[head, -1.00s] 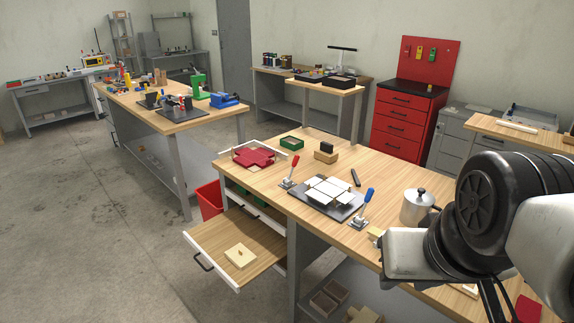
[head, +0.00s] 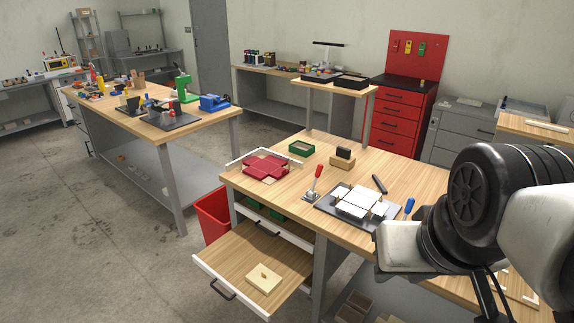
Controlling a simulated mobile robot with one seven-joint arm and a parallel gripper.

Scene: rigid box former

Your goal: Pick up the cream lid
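The cream lid (head: 264,278) is a small square piece with a little raised knob on top. It lies flat in the open wooden drawer (head: 232,257) at the front left of the workbench. My arm fills the right side of the head view, and its pale end part (head: 398,246) hangs over the bench's right side, well right of the lid and apart from it. My gripper's fingers do not show, so I cannot see whether they hold anything.
On the workbench (head: 352,228) stand a dark fixture with white panels (head: 360,203), a red cross-shaped blank (head: 265,167), a green tray (head: 302,149) and a red-handled clamp (head: 316,184). A red bin (head: 212,217) stands beside the drawer. Open floor (head: 110,250) lies to the left.

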